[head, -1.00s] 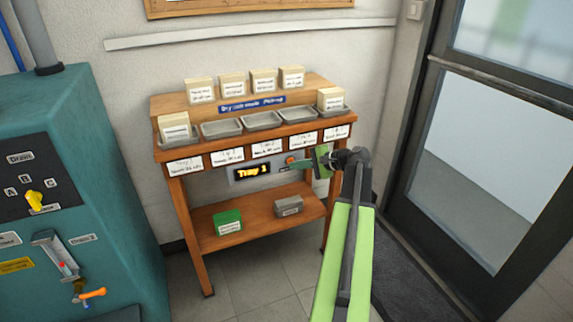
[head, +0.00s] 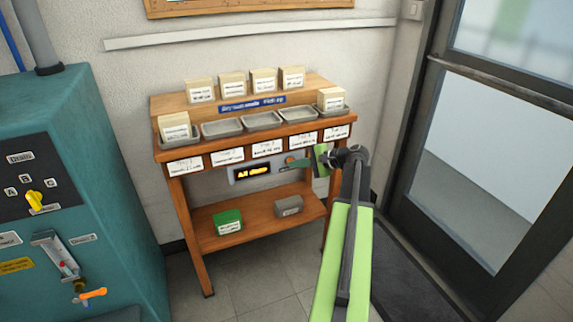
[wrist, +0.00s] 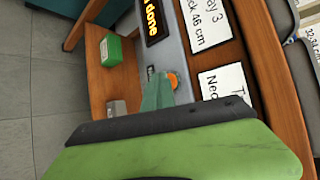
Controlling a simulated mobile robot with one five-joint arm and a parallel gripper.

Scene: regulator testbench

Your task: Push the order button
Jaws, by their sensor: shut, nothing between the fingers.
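The order button is an orange knob (wrist: 173,80) on the grey panel under the rack's label strip, seen in the wrist view. In the head view my gripper hides most or all of it. My gripper (head: 293,165) is shut and empty, its teal fingertips right at the button; they also show in the wrist view (wrist: 156,88) beside and partly over it. I cannot tell whether they touch. The display (head: 252,171) left of the button reads "All done" in yellow letters.
A teal machine (head: 110,190) stands left, a glass door (head: 480,150) right.

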